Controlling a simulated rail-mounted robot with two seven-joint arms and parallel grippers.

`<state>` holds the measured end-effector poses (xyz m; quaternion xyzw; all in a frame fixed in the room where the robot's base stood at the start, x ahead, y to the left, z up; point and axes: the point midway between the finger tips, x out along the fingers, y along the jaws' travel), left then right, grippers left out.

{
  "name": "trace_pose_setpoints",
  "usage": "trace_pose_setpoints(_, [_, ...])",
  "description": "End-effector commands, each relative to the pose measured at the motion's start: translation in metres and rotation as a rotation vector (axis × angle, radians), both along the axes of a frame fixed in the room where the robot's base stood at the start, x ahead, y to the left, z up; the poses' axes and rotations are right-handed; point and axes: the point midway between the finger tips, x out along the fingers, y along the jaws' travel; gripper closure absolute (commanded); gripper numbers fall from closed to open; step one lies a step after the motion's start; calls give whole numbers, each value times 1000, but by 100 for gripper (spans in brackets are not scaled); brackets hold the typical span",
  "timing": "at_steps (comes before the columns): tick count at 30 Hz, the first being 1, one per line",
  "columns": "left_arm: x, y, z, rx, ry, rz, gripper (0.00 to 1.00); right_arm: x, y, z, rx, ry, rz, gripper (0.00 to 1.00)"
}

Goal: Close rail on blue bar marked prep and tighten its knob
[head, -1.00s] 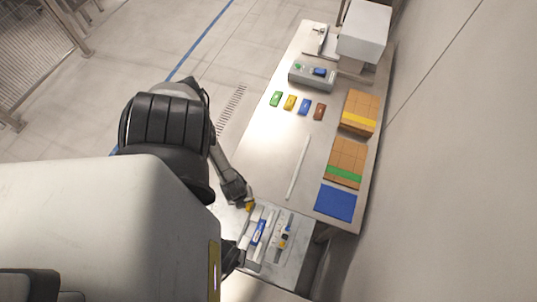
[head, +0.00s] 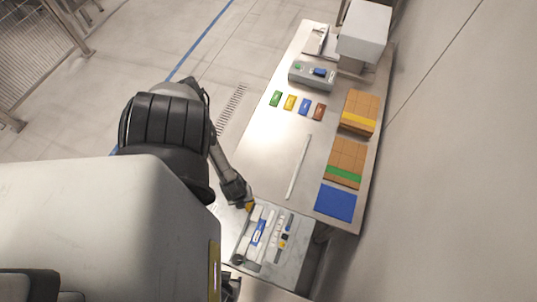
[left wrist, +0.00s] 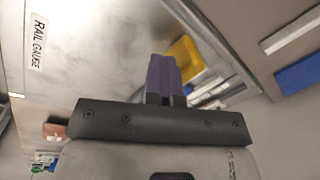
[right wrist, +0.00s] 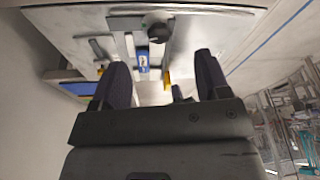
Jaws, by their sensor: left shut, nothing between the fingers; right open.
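The blue bar (head: 258,232) with a white label lies in the grey fixture plate (head: 296,250) at the near end of the table; its lettering is too small to read. In the right wrist view the blue bar (right wrist: 142,60) shows between my fingers, with a dark round knob (right wrist: 159,33) beyond it on a grey rail (right wrist: 124,24). My right gripper (right wrist: 163,68) is open and empty, apart from the fixture. My left gripper (left wrist: 165,80) is shut and empty beside a yellow piece (left wrist: 184,58) at the fixture's far edge. I cannot tell whether they touch.
A long pale strip (head: 298,168) lies mid-table. Green, yellow, blue and brown blocks (head: 304,106) sit farther back, before a grey control box (head: 312,75). Orange stacks (head: 346,160) and a blue mat (head: 336,202) line the right side. A "RAIL GAUGE" label (left wrist: 37,42) is on the table.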

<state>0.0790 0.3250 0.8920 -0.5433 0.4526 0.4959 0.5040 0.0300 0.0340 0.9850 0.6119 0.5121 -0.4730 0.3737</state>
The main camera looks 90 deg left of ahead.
Motion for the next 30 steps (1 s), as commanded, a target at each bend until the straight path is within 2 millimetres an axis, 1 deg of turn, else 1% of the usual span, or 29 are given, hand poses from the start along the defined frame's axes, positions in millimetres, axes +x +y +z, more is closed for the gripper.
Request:
trace_pose_setpoints(1, [2,-1,0,-2,-3,0,100,2,6,3,37,-10,-4,31])
trace_pose_setpoints(4, [2,-1,0,-2,-3,0,100,5,14,5,86,-30,-4,31])
trace_pose_setpoints(8, [2,0,0,-2,-3,0,100,8,21,-1,109,-46,-1,31])
trace_pose_setpoints(11, [2,0,0,-2,-3,0,100,10,26,-12,111,-48,2,31])
trace_pose_setpoints(21, [2,0,1,-2,-4,0,100,14,47,-64,109,-48,3,31])
trace_pose_setpoints(24, [2,0,1,-2,-4,0,100,15,52,-77,109,-49,3,31])
trace_pose_setpoints(30, [2,0,1,-1,-4,0,100,16,58,-94,108,-49,3,31])
